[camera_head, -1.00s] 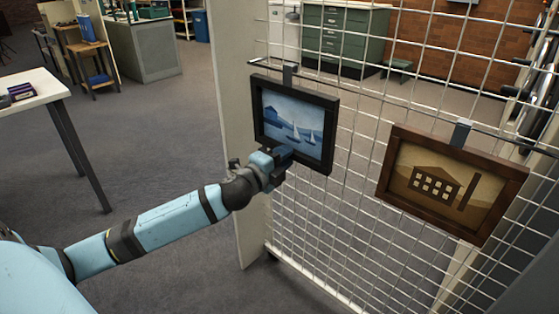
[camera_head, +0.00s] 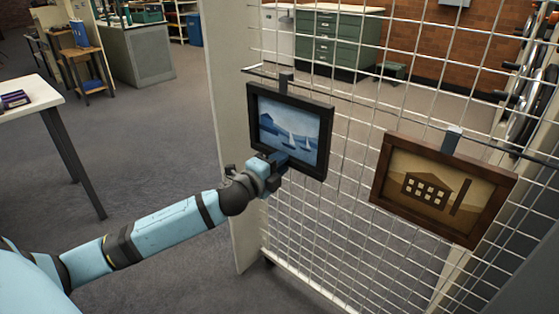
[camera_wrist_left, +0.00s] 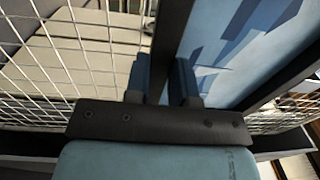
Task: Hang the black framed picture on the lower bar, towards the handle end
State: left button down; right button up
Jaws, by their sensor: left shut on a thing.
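The black framed picture (camera_head: 318,105) shows a blue scene with sailboats. It is upright in front of the wire grid, near the left end of a dark bar (camera_head: 362,101). The hook (camera_head: 286,80) on its top edge overlaps this bar; I cannot tell whether it rests on it. My left gripper (camera_head: 277,163) is shut on the frame's lower edge. In the left wrist view, the fingers (camera_wrist_left: 165,82) stand on both sides of the black frame (camera_wrist_left: 171,35). My right gripper is not in view. No handle can be made out clearly.
A brown framed picture (camera_head: 378,187) with a building hangs by its hook from the same bar, to the right, with a gap between. The wire grid (camera_head: 345,230) has a pale upright panel (camera_head: 225,120) at its left end. A white table (camera_head: 30,103) stands at far left.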

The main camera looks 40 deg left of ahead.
pick_arm(q)
jog(key=shift+r, duration=0.1)
jog(key=shift+w+p, duration=0.15)
jog(key=shift+p, duration=0.15)
jog(key=shift+w, duration=0.4)
jog(key=shift+w+d, duration=0.1)
jog(key=shift+w, duration=0.25)
jog(key=shift+w+p, duration=0.3)
jog(key=shift+w, duration=0.4)
